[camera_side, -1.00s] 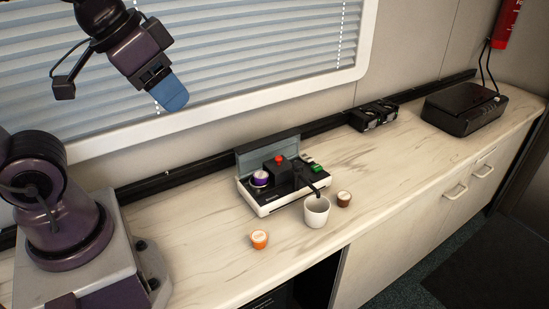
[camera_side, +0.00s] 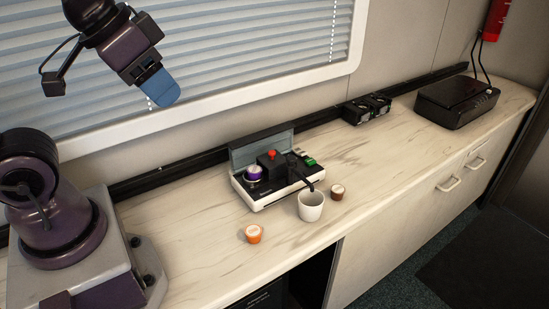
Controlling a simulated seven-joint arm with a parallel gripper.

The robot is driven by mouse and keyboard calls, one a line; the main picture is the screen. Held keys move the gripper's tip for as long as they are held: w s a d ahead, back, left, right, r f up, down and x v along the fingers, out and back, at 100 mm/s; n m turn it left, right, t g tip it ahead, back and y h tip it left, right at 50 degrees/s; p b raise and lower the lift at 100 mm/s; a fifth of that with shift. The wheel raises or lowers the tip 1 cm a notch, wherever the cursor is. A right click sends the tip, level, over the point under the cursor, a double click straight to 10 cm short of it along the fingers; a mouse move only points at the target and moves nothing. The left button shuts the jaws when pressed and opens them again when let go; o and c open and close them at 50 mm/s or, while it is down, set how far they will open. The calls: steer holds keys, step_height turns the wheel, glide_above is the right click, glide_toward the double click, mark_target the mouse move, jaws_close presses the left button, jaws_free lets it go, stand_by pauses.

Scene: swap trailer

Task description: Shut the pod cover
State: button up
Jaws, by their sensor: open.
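The coffee machine (camera_side: 274,194) stands on the counter, with a red button, a green button and a black spout on top. Its grey pod cover (camera_side: 262,146) stands raised along the back edge. A purple pod (camera_side: 254,173) sits at the machine's left end, uncovered. My gripper (camera_side: 163,89) hangs high at the upper left, in front of the window blinds, well apart from the machine. Its blue fingers overlap in this view, so the gap between them is hard to see. It holds nothing that I can see.
A white cup (camera_side: 311,206) stands in front of the spout. An orange pod (camera_side: 253,234) and a brown pod (camera_side: 337,192) lie on the counter (camera_side: 190,230). A black box (camera_side: 457,101) and a small black device (camera_side: 366,109) stand farther right. The counter left of the machine is clear.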

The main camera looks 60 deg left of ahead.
steer(key=shift+c, duration=0.4)
steer(key=n+g, duration=0.5)
steer(key=g, duration=0.1)
glide_toward(272, 151)
steer(key=f, duration=0.8)
steer(key=shift+s+d+f, duration=0.1)
steer(key=shift+s+f, duration=0.1)
steer(key=shift+f, duration=0.15)
